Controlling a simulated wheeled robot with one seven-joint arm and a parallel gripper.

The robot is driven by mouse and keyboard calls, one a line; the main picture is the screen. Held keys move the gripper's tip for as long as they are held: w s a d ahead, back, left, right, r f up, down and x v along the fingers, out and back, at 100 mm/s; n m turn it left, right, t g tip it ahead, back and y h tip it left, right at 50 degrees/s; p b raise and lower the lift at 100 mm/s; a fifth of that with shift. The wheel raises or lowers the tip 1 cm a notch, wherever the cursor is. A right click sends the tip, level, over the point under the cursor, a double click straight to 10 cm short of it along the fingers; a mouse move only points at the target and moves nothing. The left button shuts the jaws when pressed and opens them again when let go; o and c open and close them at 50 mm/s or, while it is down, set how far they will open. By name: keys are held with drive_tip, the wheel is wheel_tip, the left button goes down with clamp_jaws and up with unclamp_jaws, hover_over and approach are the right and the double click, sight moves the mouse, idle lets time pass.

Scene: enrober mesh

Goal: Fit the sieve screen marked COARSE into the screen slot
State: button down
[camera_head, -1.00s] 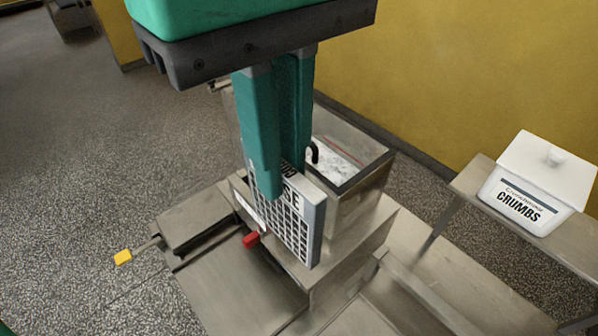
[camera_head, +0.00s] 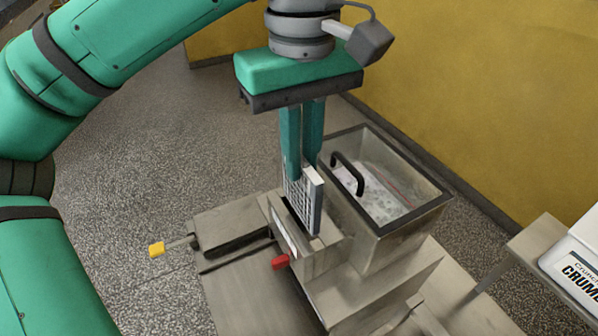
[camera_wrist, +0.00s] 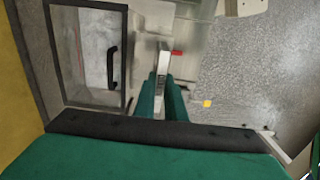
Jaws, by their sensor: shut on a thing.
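My gripper (camera_head: 303,165) points straight down and is shut on a light grey sieve screen (camera_head: 308,207) with a dark mesh face. The screen stands upright, edge-on to the head view, at the screen slot (camera_head: 283,208) in the metal housing. Its lower edge is at or just inside the slot opening; exactly how deep I cannot tell. The lettering on the screen is not readable now. In the wrist view the gripper (camera_wrist: 163,85) holds the screen's top (camera_wrist: 163,62) above the housing.
An open metal bin with a black handle (camera_head: 347,172) stands right behind the slot. A red knob (camera_head: 280,262) sits in front, and a yellow-tipped lever (camera_head: 157,249) sticks out left. A white CRUMBS box (camera_head: 575,255) stands on a bench at right.

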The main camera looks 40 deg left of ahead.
drive_tip(key=shift+w+a+f, duration=0.3)
drive_tip(key=shift+a+f, duration=0.2)
drive_tip(key=shift+f, duration=0.2)
drive_tip(key=shift+w+a+f, duration=0.1)
drive_tip(key=shift+f, duration=0.75)
drive_tip(key=shift+w+a+f, duration=0.1)
drive_tip(key=shift+f, duration=0.75)
drive_tip(key=shift+f, duration=0.6)
drive_tip(key=c, duration=1.8)
unclamp_jaws()
wheel_tip(320, 180, up, 13)
drive_tip(key=shift+r, duration=0.1)
drive_tip(key=shift+w, duration=0.1)
